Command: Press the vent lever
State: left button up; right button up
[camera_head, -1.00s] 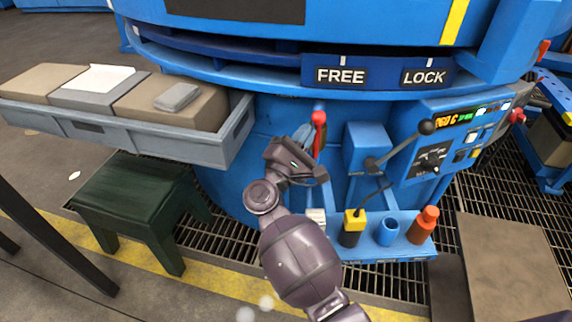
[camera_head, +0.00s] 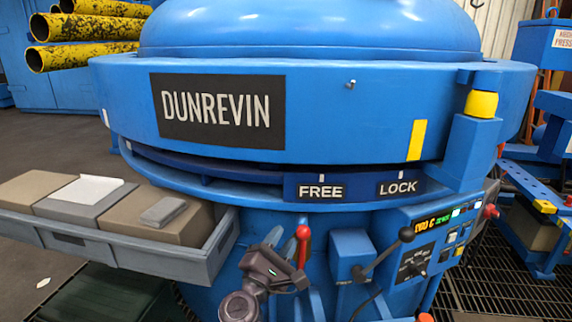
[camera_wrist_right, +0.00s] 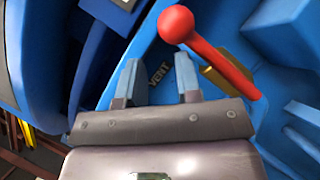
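The vent lever (camera_head: 303,240) is a red handle with a ball end on the front of the blue furnace body. In the right wrist view the red lever (camera_wrist_right: 212,50) slants past the right-hand finger, with its ball near the top. I cannot tell whether a finger touches the lever. My left gripper is not in view.
A black-knobbed lever (camera_head: 384,253) and a control panel (camera_head: 432,245) stand to the right. FREE and LOCK labels sit on the rim above. A grey tray (camera_head: 120,250) with blocks juts out at left. A yellowish bar (camera_wrist_right: 222,82) lies behind the red lever.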

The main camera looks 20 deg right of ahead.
jog(key=shift+m+g+h, duration=0.3)
jog(key=shift+m+h, duration=0.5)
jog(key=shift+h, duration=0.1)
jog(key=r, duration=0.5)
jog(key=s+d+r+p, duration=0.1)
jog(key=r, duration=0.3)
jog(key=d+r+p, duration=0.1)
jog(key=r, duration=0.4)
jog(key=shift+s+d+r, duration=0.2)
jog(key=shift+s+r, duration=0.05)
jog(key=shift+r, duration=0.05)
grip_shut()
jog(key=shift+w+a+r, duration=0.1)
jog(key=shift+w+r, duration=0.1)
jog(key=shift+r, duration=0.1)
jog(key=shift+w+a+r+p, duration=0.15)
jog(key=shift+r+p, duration=0.3)
jog(key=shift+r, duration=0.85)
jog(key=shift+a+r+n, duration=0.15)
jog(key=shift+n, duration=0.15)
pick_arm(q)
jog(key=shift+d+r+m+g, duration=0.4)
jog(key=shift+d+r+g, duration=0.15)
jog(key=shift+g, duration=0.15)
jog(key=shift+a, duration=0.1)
pick_arm(e)
jog(key=shift+y, duration=0.3)
